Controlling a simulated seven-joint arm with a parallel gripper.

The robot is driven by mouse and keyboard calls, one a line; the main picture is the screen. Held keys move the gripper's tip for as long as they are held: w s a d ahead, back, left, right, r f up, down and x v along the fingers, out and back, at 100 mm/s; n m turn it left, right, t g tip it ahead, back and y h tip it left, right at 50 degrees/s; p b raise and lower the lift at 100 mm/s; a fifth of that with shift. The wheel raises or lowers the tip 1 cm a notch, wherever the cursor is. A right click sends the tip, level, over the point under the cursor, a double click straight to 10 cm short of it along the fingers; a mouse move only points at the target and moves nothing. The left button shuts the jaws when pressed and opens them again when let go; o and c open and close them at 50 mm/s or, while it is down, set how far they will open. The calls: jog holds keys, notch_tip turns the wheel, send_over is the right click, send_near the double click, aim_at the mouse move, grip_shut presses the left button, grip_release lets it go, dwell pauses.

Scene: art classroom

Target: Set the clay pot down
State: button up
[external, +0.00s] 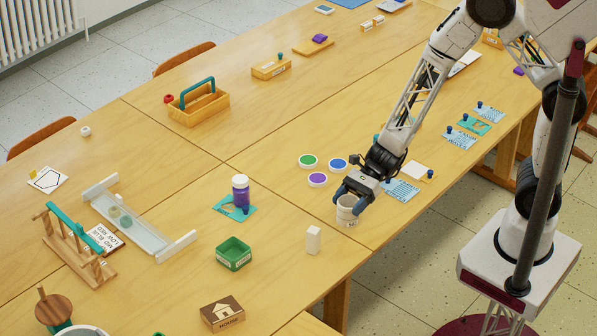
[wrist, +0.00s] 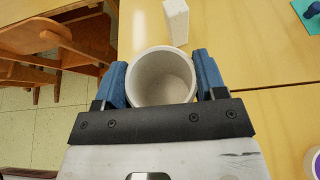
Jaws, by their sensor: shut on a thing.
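The clay pot (external: 347,211) is a pale, round, open-topped cup near the table's front edge. In the wrist view the pot (wrist: 160,78) is upright, and its empty inside shows from above. My gripper (external: 353,196) is shut on the pot, with its blue fingers on either side; in the wrist view the gripper (wrist: 162,85) spans the pot's width. In the external view the pot's base is at or close to the table top; I cannot tell whether it touches.
The table edge is close in front.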

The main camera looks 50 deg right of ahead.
jog(key=w+a+f, duration=0.1)
jog(key=w+a, duration=0.9)
jog(key=w, duration=0.2)
jog(key=shift+w+f, duration=0.2)
jog(key=shift+f, duration=0.15)
dwell(0.4)
jog(key=shift+f, duration=1.6)
jog(key=shift+f, duration=0.1)
jog(key=o, duration=1)
jog(key=shift+v, duration=6)
